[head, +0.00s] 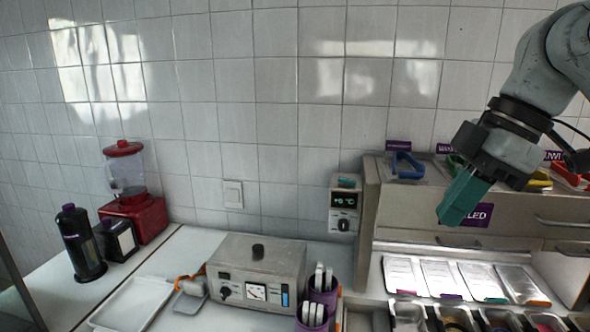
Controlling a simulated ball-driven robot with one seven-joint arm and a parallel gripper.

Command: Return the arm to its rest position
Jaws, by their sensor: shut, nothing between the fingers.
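My gripper (450,212) is at the right of the head view, on the end of my grey arm coming in from the upper right corner. Its teal fingers are together and point down and to the left. Nothing shows between them. It hangs in front of the grey toppings cabinet (400,225) and covers part of a purple label there. From this view I cannot tell how far it is from the cabinet front.
Below my gripper are several metal lids (441,278) and topping bins (408,314). Coloured-handled scoops (406,166) lie on the cabinet top. A metal appliance (257,270), purple cups (322,294), a white tray (132,303) and a red blender (133,213) stand left. The tiled wall is behind.

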